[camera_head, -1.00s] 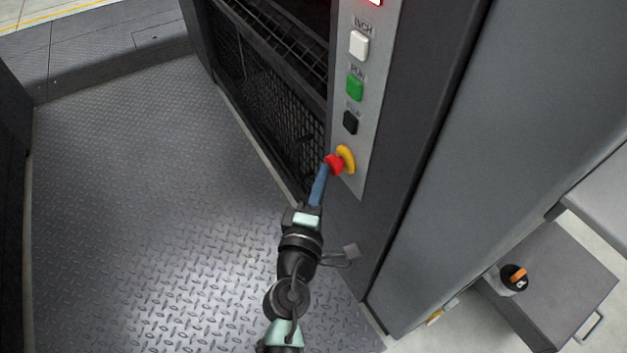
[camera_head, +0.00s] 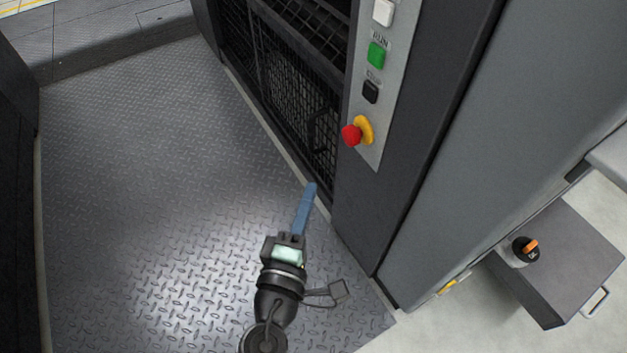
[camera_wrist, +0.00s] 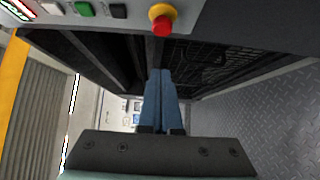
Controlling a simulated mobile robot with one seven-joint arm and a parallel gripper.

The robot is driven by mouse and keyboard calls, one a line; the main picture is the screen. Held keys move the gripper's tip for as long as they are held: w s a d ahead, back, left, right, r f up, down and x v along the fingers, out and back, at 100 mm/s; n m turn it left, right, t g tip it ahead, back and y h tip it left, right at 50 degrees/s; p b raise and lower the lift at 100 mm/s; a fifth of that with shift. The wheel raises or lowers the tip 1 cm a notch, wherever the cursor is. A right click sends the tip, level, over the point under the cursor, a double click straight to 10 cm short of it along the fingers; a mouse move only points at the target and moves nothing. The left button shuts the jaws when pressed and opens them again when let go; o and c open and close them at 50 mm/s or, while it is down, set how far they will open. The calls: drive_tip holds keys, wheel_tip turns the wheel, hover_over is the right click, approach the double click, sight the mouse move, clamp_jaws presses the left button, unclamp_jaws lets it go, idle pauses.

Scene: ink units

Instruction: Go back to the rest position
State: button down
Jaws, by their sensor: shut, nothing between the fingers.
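My gripper (camera_head: 311,187) has long blue fingers that are shut together with nothing between them. In the head view it hangs over the diamond-plate floor, below and left of the red emergency stop button (camera_head: 352,134) and apart from it. In the wrist view the shut fingers (camera_wrist: 161,76) point forward, and the red button (camera_wrist: 162,27) with its yellow collar is beyond their tips at the top. My arm extends from the bottom of the head view.
The grey control panel (camera_head: 385,114) carries a white button (camera_head: 383,12), a green button (camera_head: 376,55) and a black button (camera_head: 370,91). A dark mesh guard (camera_head: 290,90) is left of it. The plate floor (camera_head: 150,180) is clear on the left.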

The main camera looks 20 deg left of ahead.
drive_tip(key=shift+s, duration=0.3)
idle(0.4)
drive_tip(key=w+d+r+m+t+h+p, duration=0.2)
drive_tip(key=d+r+m, duration=0.25)
drive_tip(key=r, duration=0.75)
drive_tip(key=w+d+r+m+t+h+p, duration=0.1)
drive_tip(key=w+d+r+m+h+p, duration=0.3)
drive_tip(key=r, duration=0.9)
drive_tip(key=d+r+m+t+y, duration=0.1)
drive_tip(key=d+r+m+t, duration=0.15)
drive_tip(key=r+m, duration=0.65)
drive_tip(key=s+d+r+m+t+y+p, duration=0.1)
drive_tip(key=s+r, duration=0.2)
drive_tip(key=r, duration=0.6)
drive_tip(key=s+d+r+t+y+p, duration=0.15)
drive_tip(key=s+r, duration=0.25)
drive_tip(key=r, duration=0.5)
drive_tip(key=s+r+m+t+p, duration=0.1)
drive_tip(key=s+r+t, duration=0.15)
drive_tip(key=r, duration=0.65)
wheel_tip(320, 180, up, 37)
drive_tip(key=p, duration=3.7)
drive_tip(key=shift+a+f+g, duration=0.15)
drive_tip(key=shift+a+g, duration=0.05)
drive_tip(key=shift+g, duration=0.25)
drive_tip(key=shift+w, duration=0.1)
